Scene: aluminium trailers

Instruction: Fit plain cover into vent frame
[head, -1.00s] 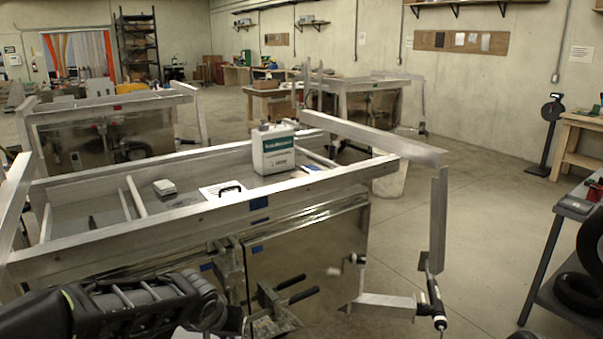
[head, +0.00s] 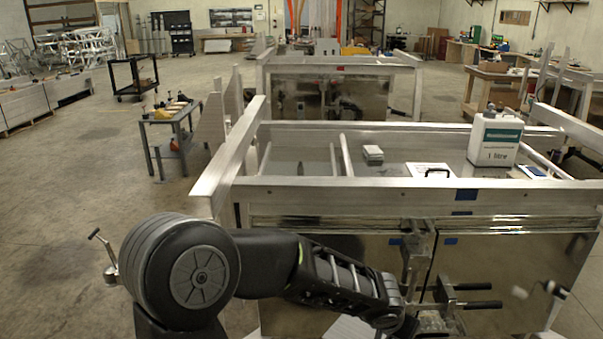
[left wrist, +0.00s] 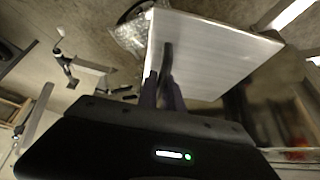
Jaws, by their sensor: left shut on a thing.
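My left arm reaches across the bottom of the head view in front of the trailer; its gripper is hidden or cut off there. In the left wrist view my left gripper (left wrist: 163,93) is shut on the dark handle (left wrist: 167,60) of a pale flat panel (left wrist: 215,55), which looks like the plain cover. The panel is tilted in that view, and a pale piece of it (head: 348,327) seems to show below my arm in the head view. I cannot make out the vent frame. My right gripper is not in view.
The trailer (head: 340,195) has raised rails and shiny side panels. On its bed are a white bottle (head: 495,140), a white plate with a black handle (head: 430,171) and a small stack (head: 373,154). Black-handled clamps (head: 470,304) stick out in front. Floor at left is open beside a cart (head: 175,135).

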